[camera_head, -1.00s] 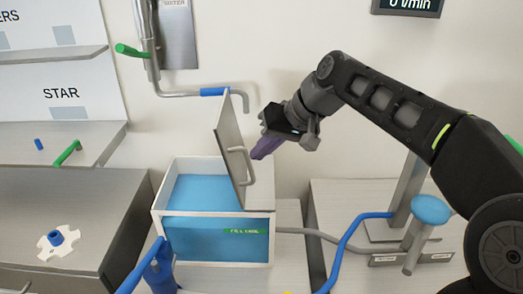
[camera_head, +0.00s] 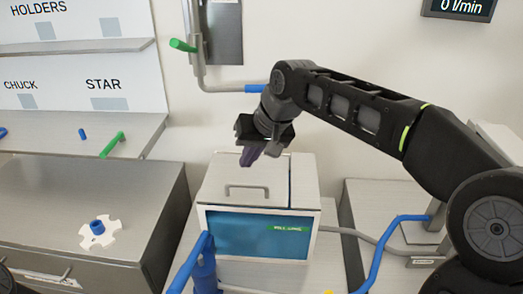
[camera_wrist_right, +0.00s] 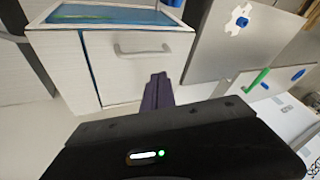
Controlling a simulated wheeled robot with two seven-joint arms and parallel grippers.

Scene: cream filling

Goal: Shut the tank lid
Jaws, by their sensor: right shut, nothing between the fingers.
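The tank (camera_head: 312,212) is a pale box with a blue front window, in the lower middle of the head view. Its lid (camera_head: 215,180), a pale panel with a bar handle (camera_head: 247,188), lies down across the tank top, with no opening visible. The lid also shows in the right wrist view (camera_wrist_right: 100,75) with its handle (camera_wrist_right: 142,50). My right gripper (camera_head: 250,162) has purple fingers, shut and empty, pointing down over the back part of the lid. I cannot tell whether the fingertips touch it. My left gripper is out of view.
A blue-handled valve (camera_head: 203,265) stands before the tank. A blue hose (camera_head: 378,250) and grey pipe run at the right. A pipe with a blue sleeve (camera_head: 257,88) hangs on the wall behind. A white star-shaped part (camera_head: 100,240) lies on the left cabinet.

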